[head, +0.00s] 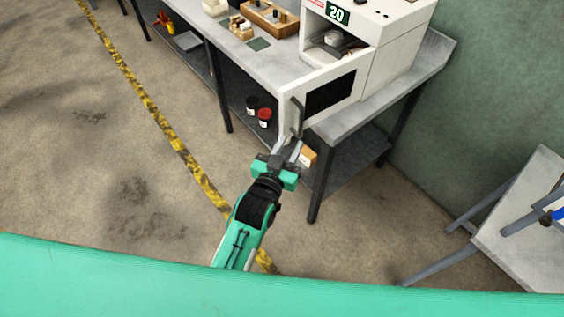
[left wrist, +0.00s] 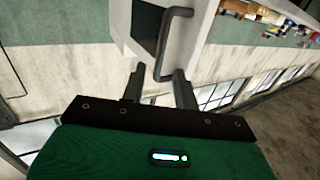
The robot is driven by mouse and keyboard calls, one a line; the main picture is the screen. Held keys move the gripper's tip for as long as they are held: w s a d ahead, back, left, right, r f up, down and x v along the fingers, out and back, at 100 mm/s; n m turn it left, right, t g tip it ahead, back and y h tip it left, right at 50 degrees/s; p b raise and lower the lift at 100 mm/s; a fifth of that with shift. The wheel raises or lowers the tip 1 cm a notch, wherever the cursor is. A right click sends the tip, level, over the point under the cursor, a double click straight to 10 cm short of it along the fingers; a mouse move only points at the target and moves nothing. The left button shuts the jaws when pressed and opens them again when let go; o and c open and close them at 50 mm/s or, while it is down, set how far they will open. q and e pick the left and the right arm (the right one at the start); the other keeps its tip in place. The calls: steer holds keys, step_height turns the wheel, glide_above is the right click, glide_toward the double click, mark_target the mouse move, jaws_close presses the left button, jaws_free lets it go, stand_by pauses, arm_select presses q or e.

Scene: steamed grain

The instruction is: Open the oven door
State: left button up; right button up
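The oven (head: 395,28) is a white box with a green "20" display, standing on the grey workbench. Its door (head: 318,112), white with a dark window, stands swung outward, and the lit chamber (head: 333,42) shows behind it. The grey bar handle (head: 296,118) is at the door's left edge; it also shows in the left wrist view (left wrist: 168,42). My left gripper (head: 288,146) is at the handle's lower end. In the left wrist view, its fingers (left wrist: 159,86) are apart, with the handle's end between or just beyond their tips; contact cannot be told. My right gripper is out of view.
The workbench (head: 268,72) holds a wooden block tray (head: 268,17) left of the oven. Black and red jars (head: 265,117) and a small orange-and-white box (head: 308,156) sit on the lower shelf. A grey table (head: 530,225) stands at right. Floor to the left is clear.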

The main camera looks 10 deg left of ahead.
arm_select(q)
steer(key=v, duration=0.4)
steer(key=shift+s+b, duration=0.35)
steer(key=shift+b, duration=0.05)
